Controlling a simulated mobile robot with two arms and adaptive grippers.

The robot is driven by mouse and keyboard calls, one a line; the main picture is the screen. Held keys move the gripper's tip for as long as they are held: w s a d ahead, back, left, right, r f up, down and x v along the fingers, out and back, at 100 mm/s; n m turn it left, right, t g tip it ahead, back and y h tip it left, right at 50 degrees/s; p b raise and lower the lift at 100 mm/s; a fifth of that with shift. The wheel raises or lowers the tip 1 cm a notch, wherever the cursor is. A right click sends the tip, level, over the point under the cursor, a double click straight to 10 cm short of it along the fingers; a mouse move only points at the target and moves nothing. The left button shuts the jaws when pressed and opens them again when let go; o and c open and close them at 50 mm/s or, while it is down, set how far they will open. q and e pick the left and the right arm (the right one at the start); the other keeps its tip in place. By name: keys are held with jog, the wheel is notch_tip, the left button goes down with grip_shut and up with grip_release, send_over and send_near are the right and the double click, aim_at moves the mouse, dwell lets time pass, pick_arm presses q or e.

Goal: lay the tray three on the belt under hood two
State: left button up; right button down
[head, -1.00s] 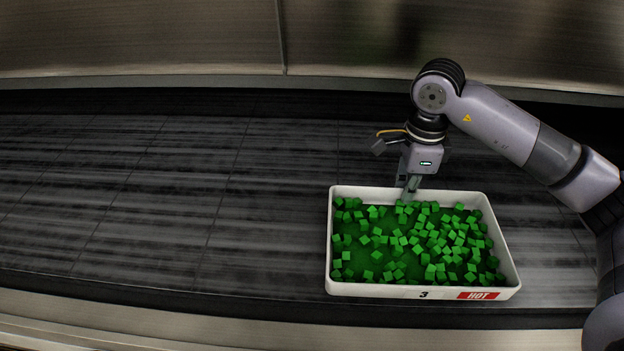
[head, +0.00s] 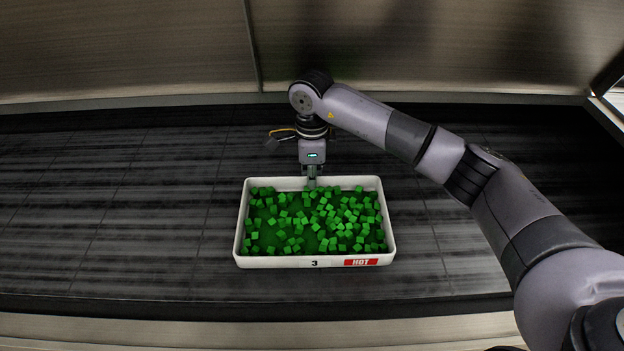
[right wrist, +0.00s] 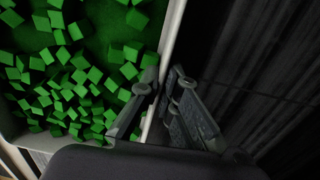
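Tray three (head: 290,262) is a white tray marked "3" with a red "HOT" label, filled with loose green cubes. In the head view it is over the dark belt (head: 120,230), near the middle; I cannot tell whether it touches the belt. My right gripper (head: 311,182) is at the tray's far wall. In the right wrist view the right gripper's fingers (right wrist: 160,100) are on either side of the tray's white rim (right wrist: 172,35), closed on it. My left gripper is in neither view.
A metal hood panel (head: 130,55) runs along the back above the belt. A pale metal rail (head: 150,330) runs along the front edge. The belt is bare left and right of the tray.

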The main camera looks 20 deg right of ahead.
jog(key=shift+f, duration=0.7)
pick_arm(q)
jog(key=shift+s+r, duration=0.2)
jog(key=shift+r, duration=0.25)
pick_arm(e)
jog(key=shift+f, duration=0.1)
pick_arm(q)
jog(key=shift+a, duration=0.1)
pick_arm(e)
jog(key=c, duration=1.8)
grip_release()
notch_tip(320, 180, up, 7)
jog(key=shift+w+f+b, duration=0.1)
jog(key=shift+b, duration=1.05)
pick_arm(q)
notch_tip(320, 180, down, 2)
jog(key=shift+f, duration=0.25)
pick_arm(e)
jog(key=shift+r, duration=0.4)
